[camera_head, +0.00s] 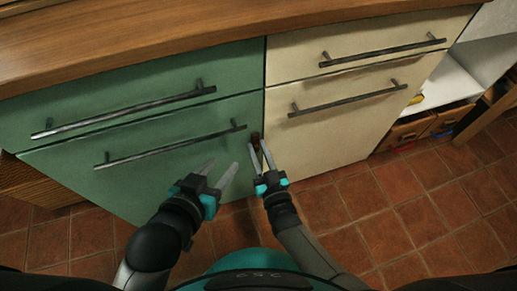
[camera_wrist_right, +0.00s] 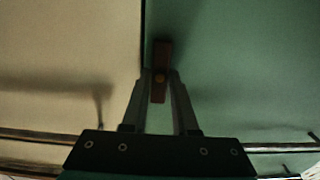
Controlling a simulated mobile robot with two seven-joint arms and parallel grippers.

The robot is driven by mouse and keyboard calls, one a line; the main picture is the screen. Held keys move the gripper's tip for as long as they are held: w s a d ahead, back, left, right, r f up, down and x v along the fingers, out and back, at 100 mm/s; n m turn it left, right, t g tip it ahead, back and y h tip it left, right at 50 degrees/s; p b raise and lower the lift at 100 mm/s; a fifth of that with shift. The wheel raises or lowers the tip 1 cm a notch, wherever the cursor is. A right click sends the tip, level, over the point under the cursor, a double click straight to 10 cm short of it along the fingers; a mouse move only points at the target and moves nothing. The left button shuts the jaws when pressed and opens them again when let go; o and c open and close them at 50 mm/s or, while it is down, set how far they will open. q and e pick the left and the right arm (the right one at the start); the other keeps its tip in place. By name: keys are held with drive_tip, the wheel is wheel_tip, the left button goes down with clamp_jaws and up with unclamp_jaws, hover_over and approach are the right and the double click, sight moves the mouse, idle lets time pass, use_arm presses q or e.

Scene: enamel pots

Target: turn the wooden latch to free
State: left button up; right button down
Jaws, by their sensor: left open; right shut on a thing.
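The wooden latch (camera_head: 256,137) is a small dark reddish-brown bar at the edge of the green cabinet front, beside the seam with the cream front. The fingers partly cover the latch in the head view. My left gripper (camera_head: 222,168) is open and empty, in front of the green front.
The green fronts carry long dark bar handles (camera_head: 170,147), and the cream fronts carry similar ones (camera_head: 348,98). A wooden countertop (camera_head: 190,32) runs above. An open shelf with wooden crates (camera_head: 425,124) is at the right. The tiled floor (camera_head: 400,225) is clear in front.

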use_arm(q)
drive_tip(key=shift+d, duration=0.1)
use_arm(e)
drive_tip(key=c, duration=0.7)
unclamp_jaws()
drive_tip(key=shift+s, duration=0.1)
drive_tip(key=shift+p+v, duration=0.4)
drive_tip(key=shift+v, duration=0.5)
use_arm(q)
drive_tip(key=s+a+g+y+p, duration=0.3)
drive_tip(key=s+a+g, duration=0.2)
drive_tip(key=a+g, duration=0.1)
drive_tip(key=shift+s+a+f+n+y, duration=0.3)
drive_tip(key=shift+a+f+n, duration=0.1)
drive_tip(key=shift+a, duration=0.4)
use_arm(e)
drive_tip(key=shift+v, duration=6.65)
